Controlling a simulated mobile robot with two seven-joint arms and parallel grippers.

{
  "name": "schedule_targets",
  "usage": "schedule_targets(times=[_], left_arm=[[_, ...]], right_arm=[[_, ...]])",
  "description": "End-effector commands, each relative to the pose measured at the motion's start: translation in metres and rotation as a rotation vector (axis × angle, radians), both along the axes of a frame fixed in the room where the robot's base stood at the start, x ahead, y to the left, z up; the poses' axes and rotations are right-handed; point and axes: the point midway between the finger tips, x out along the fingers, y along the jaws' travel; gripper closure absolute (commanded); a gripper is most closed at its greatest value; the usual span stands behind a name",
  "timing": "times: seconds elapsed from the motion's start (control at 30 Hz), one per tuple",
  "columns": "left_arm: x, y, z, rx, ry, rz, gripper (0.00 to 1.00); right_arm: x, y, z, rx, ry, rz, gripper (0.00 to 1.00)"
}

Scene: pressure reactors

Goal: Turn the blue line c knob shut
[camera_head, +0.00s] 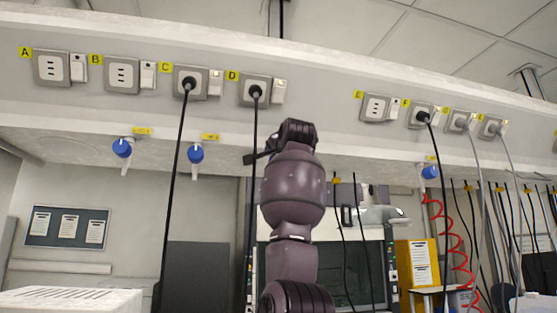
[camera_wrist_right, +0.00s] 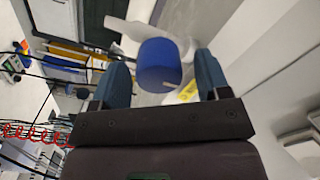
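A blue knob (camera_wrist_right: 160,66) on a pale valve body fills the space ahead of my right gripper (camera_wrist_right: 162,58) in the right wrist view. The gripper is open, one finger on each side of the knob with a visible gap on both sides. A yellow label (camera_wrist_right: 187,91) is beside the knob; its writing is unreadable. In the head view my right arm rises in the middle and hides most of the area around its gripper. Other blue knobs hang under the shelf, at left (camera_head: 122,148), further right (camera_head: 195,153) and at right (camera_head: 430,172). My left gripper is not in view.
Sockets lettered A to F and beyond line the panel (camera_head: 320,100) above the knobs. A black cable (camera_head: 252,200) hangs close left of my arm. A red coiled hose (camera_head: 460,240) hangs at right. A yellow board (camera_head: 417,270) stands behind.

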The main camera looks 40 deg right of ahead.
Motion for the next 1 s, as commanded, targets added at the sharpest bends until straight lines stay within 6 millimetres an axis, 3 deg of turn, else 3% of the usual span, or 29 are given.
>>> schedule_targets(times=[0.37,0.8,1.0], left_arm=[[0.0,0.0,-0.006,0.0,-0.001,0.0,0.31],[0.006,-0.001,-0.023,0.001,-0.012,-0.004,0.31],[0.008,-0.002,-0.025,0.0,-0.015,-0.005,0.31]], right_arm=[[-0.01,0.006,-0.001,-0.001,0.0,0.001,0.31],[-0.076,0.042,-0.002,-0.001,-0.001,0.001,0.31],[-0.091,0.051,-0.001,-0.001,0.0,0.0,0.31]])
